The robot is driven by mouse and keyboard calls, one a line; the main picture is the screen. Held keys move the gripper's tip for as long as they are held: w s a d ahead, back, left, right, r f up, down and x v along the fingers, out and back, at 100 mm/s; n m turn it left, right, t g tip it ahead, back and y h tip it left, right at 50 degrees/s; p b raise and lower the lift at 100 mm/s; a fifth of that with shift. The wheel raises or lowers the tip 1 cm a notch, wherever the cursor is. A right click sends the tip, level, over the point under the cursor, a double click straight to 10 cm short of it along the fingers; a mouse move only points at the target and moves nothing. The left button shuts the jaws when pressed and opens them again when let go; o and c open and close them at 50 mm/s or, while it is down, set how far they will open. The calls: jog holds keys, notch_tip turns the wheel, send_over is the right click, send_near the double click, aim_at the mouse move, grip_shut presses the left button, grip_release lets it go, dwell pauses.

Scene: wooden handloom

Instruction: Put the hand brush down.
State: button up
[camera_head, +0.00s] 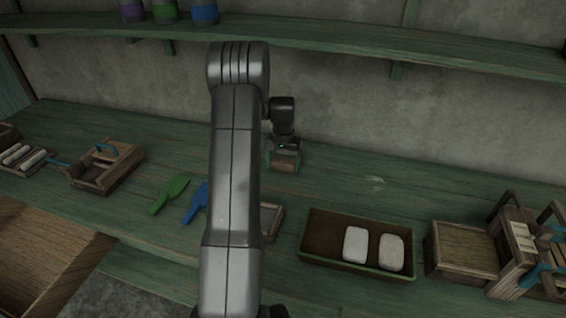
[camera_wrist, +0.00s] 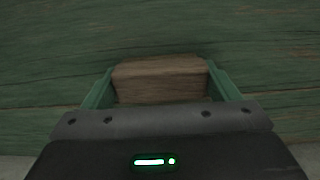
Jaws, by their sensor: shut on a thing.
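My gripper (camera_head: 284,150) is over the back part of the green bench (camera_head: 335,180), partly behind my arm in the head view. In the wrist view its two green fingers (camera_wrist: 160,86) are shut on a brown wooden block, the hand brush (camera_wrist: 160,80), one finger at each side. A small part of the brush (camera_head: 286,167) shows below the gripper in the head view. Its bristles are hidden. I cannot tell whether it touches the bench.
A brown tray (camera_head: 321,222) with two pale blocks stands front right. A green scoop (camera_head: 172,192) and a blue scoop (camera_head: 197,204) lie to the left. A wooden caddy (camera_head: 110,165) stands further left. The bench right of my gripper is mostly clear.

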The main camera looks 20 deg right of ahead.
aim_at(283, 161)
jog(key=shift+f, duration=0.1)
jog(key=o, duration=0.8)
notch_tip(283, 161, up, 12)
jog(key=shift+r, duration=0.2)
jog(key=shift+f, duration=0.1)
